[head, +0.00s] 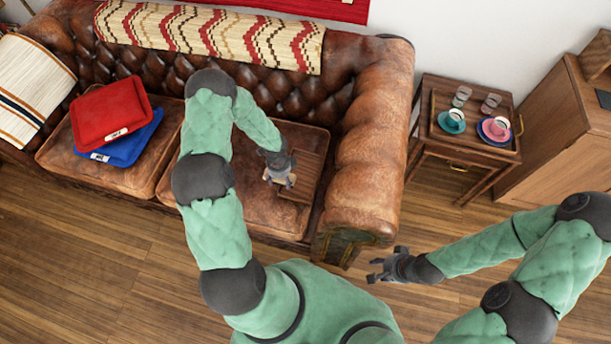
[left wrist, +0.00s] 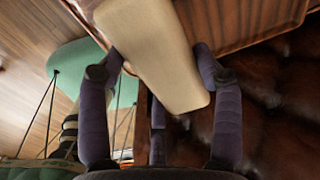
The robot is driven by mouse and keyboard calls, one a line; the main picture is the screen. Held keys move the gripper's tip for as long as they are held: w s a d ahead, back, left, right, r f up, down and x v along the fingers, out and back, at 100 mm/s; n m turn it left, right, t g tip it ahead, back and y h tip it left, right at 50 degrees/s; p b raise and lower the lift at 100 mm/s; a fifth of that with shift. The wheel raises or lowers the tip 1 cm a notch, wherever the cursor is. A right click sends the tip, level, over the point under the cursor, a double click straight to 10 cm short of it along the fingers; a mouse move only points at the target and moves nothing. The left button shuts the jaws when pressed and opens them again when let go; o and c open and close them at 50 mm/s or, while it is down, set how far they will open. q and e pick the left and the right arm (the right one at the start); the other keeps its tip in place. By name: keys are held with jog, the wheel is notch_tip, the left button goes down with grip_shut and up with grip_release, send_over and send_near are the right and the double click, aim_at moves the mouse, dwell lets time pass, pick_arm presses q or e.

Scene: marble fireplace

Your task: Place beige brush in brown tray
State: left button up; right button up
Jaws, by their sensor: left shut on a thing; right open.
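The beige brush (left wrist: 155,45) fills the upper middle of the left wrist view, a smooth pale block. My left gripper (left wrist: 158,68) is shut on it, with fingers on both sides. In the head view my left gripper (head: 279,172) is over the right sofa cushion, at the left side of the brown tray (head: 309,166). The arm and gripper hide part of the tray. The tray's slatted surface (left wrist: 250,22) shows beyond the brush, at the upper right of the wrist view. My right gripper (head: 384,265) is open and empty, over the floor.
The brown leather sofa (head: 365,165) has a thick armrest right of the tray. Red (head: 110,110) and blue (head: 122,146) cushions lie on its left seat. A side table (head: 462,145) with cups and glasses stands right. Wooden floor in front is open.

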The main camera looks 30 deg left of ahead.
pick_arm(q)
jog(key=w+d+f+b, duration=0.1)
jog(key=w+f, duration=0.2)
jog(key=w+d+f+b, duration=0.1)
jog(key=w+f, duration=0.1)
jog(key=w, duration=0.2)
jog(key=w+f+b, duration=0.1)
jog(key=w+f, duration=0.2)
jog(key=w, duration=0.1)
jog(key=shift+d+f+b, duration=0.3)
jog(key=shift+d+f, duration=0.05)
jog(key=shift+d, duration=0.05)
notch_tip(320, 180, down, 3)
jog(key=shift+w+f+b, duration=0.1)
jog(key=shift+f+b, duration=0.1)
jog(key=shift+b, duration=0.6)
jog(key=shift+r, duration=0.1)
jog(key=o, duration=1.3)
jog(key=shift+o, duration=0.2)
notch_tip(320, 180, up, 12)
jog(key=p, duration=0.4)
